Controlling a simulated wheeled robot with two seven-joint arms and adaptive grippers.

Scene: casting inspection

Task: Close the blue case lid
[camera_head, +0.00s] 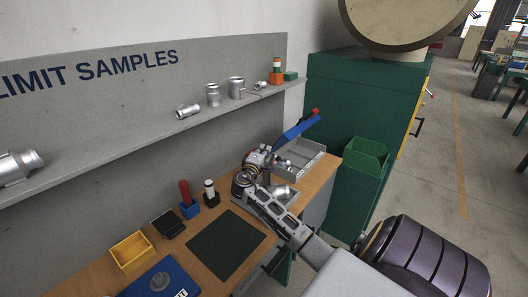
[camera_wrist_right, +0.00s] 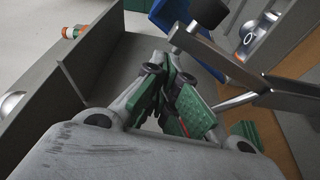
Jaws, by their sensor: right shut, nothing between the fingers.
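A blue lid-like panel (camera_head: 298,129) stands tilted up at the far end of the bench in the head view, with a red and black piece at its upper end. Blue surfaces (camera_wrist_right: 171,13) also show behind the fingers in the right wrist view. My right arm reaches in from the lower right, and its gripper (camera_head: 267,158) is close to the lower end of the panel. The right fingers (camera_wrist_right: 178,112) are shut and empty. I cannot tell whether they touch the panel. The case under it is largely hidden. My left gripper is out of view.
A grey tray (camera_head: 309,157) stands behind my right gripper, beside a green bin (camera_head: 362,163). A shelf (camera_head: 135,132) with metal castings runs above. A dark green mat (camera_head: 226,245), yellow bin (camera_head: 131,252) and blue item (camera_head: 183,281) occupy the near bench.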

